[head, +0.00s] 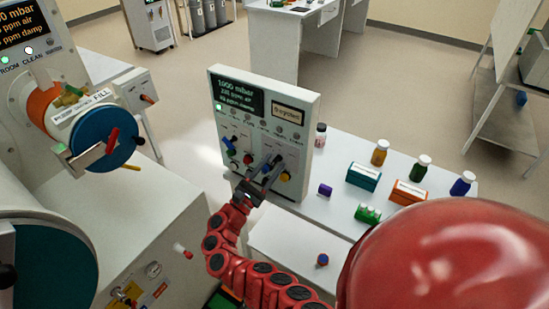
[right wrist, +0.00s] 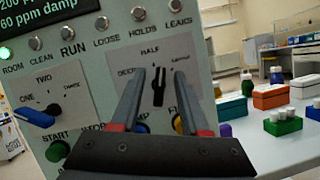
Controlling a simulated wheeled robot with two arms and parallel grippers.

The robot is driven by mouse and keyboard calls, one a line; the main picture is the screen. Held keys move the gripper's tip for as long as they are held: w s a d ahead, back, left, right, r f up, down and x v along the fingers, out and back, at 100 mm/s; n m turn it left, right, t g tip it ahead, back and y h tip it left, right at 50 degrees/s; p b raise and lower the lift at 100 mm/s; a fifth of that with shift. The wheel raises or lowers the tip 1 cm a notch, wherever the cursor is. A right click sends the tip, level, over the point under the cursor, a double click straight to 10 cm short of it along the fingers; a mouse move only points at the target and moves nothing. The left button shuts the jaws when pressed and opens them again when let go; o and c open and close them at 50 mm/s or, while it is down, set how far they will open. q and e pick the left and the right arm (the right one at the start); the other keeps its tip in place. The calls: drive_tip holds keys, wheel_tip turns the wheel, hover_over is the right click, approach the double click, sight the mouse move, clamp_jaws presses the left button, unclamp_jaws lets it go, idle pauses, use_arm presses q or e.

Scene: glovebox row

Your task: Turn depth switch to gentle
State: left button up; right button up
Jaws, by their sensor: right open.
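The depth switch is a black knob (right wrist: 159,88) on a pale panel plate in the right wrist view. It stands nearly upright, towards the word HALF above it. The side labels are partly covered and hard to read. My right gripper (right wrist: 160,76) is open, with one finger on each side of the knob; I cannot tell whether they touch it. My left gripper is not in view.
A blue knob (right wrist: 36,117) with ONE and TWO labels sits left of the switch. Green START (right wrist: 57,151) and other coloured buttons lie below. Bottles, boxes and a teal box (head: 363,177) stand on the bench to the right. A blue-capped port (head: 104,137) is at left.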

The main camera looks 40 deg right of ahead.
drive_tip(key=shift+x, duration=0.75)
clamp_jaws()
